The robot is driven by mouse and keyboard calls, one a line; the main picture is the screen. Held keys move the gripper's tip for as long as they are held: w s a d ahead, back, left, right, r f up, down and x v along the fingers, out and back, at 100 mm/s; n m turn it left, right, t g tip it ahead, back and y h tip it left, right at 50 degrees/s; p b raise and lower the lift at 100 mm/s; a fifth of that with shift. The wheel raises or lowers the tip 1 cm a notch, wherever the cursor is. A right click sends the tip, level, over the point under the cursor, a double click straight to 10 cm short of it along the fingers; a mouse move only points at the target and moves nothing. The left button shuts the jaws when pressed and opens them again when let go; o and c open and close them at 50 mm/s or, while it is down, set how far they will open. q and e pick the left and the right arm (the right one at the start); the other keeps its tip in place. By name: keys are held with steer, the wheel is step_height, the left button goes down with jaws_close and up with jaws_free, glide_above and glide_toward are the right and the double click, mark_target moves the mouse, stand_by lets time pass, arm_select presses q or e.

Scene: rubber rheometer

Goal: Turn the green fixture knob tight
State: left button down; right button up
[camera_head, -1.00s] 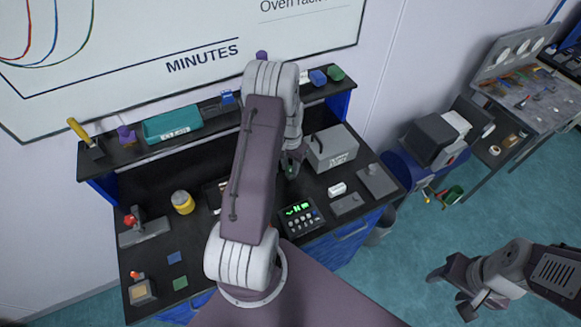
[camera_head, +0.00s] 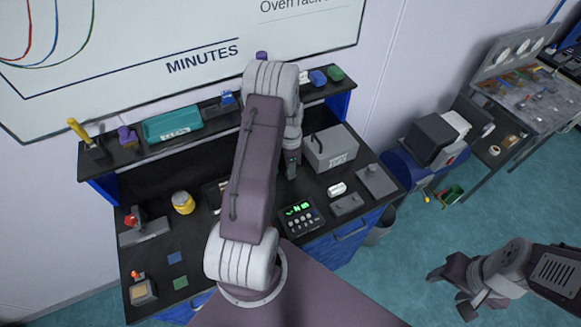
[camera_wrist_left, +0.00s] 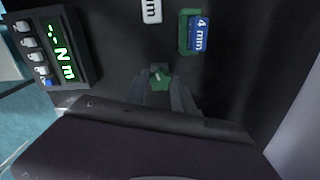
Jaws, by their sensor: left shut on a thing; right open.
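The green fixture knob (camera_wrist_left: 158,76) shows in the left wrist view between the fingertips of my left gripper (camera_wrist_left: 163,82), which is shut on it. In the head view my left gripper (camera_head: 291,170) points down at the bench beside the grey oven box; the knob is hidden there. A black readout box (camera_wrist_left: 52,48) with glowing green characters ending in "N m" stands beside it, and it also shows in the head view (camera_head: 301,217). My right gripper (camera_head: 452,285) is open and empty above the floor at the right.
A green holder with a blue "4 mm" block (camera_wrist_left: 200,32) and a white "mm" block (camera_wrist_left: 152,10) lie close to the knob. The grey box (camera_head: 331,148) stands right of my left gripper. A yellow jar (camera_head: 182,202) stands at left.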

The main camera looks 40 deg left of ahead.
arm_select(q)
steer(key=m, duration=0.4)
steer(key=shift+m, duration=0.3)
steer(key=m, duration=0.4)
steer(key=shift+m, duration=0.3)
steer(key=c, duration=1.2)
jaws_free()
